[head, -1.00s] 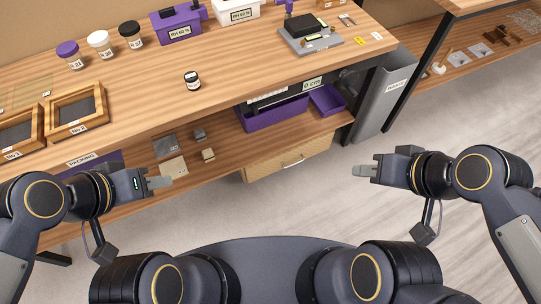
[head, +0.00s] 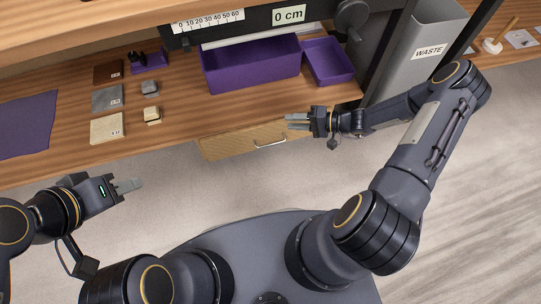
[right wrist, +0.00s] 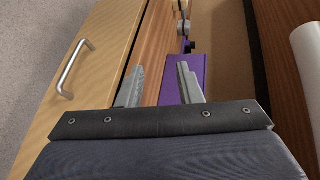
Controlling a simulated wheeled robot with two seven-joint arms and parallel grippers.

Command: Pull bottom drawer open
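The wooden drawer (head: 243,140) sits under the lower shelf in the head view and looks closed. Its metal bar handle (head: 270,143) is on the front face. The drawer front (right wrist: 88,75) and handle (right wrist: 75,68) also show at the left in the right wrist view. My right gripper (head: 287,122) is open and empty, just right of and above the handle, near the shelf edge. In the right wrist view its fingers (right wrist: 160,85) are apart with nothing between them, and the handle lies outside them to the left. My left gripper (head: 140,184) is empty at the lower left, away from the drawer.
The lower shelf (head: 180,128) holds a purple bin (head: 250,68), a smaller purple tray (head: 328,62), sample tiles (head: 107,98) and small blocks (head: 150,88). A grey waste bin (head: 425,58) stands at right. Floor in front of the drawer is clear.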

